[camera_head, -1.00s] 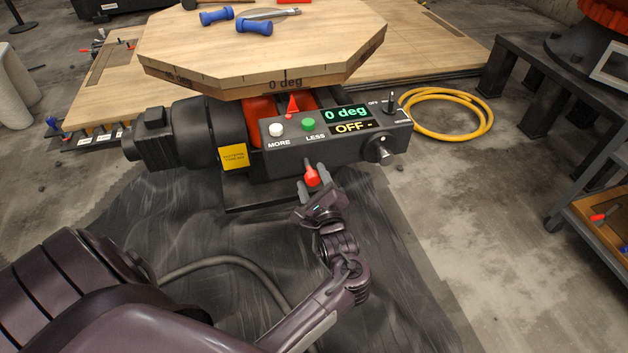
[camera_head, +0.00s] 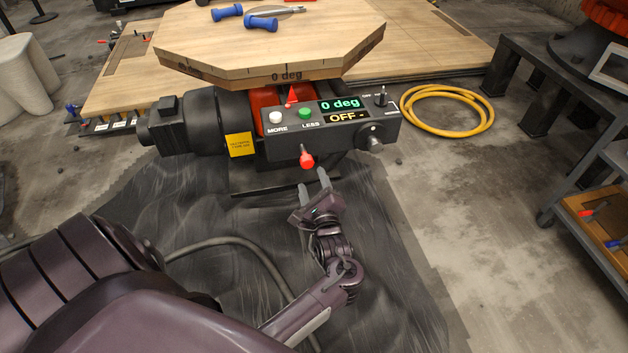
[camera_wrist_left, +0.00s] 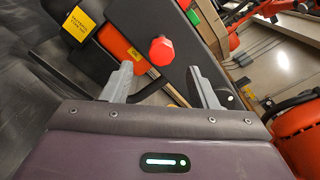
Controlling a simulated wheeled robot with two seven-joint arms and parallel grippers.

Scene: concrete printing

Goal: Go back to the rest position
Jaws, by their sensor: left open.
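My left gripper (camera_head: 314,188) is open and empty, just below and in front of the control box (camera_head: 330,126) of the turntable. A red-knobbed lever (camera_head: 307,160) hangs on the front of that box, apart from the fingertips. In the left wrist view the red knob (camera_wrist_left: 162,50) shows beyond and between the two open fingers (camera_wrist_left: 164,80). My right gripper is not in view.
The wooden octagonal turntable top (camera_head: 270,50) carries blue dumbbell-shaped pieces (camera_head: 261,23). A yellow hose coil (camera_head: 447,110) lies on the floor at right. A dark shelf cart (camera_head: 590,190) stands at far right. Dark sheeting (camera_head: 390,260) covers the floor under my arm.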

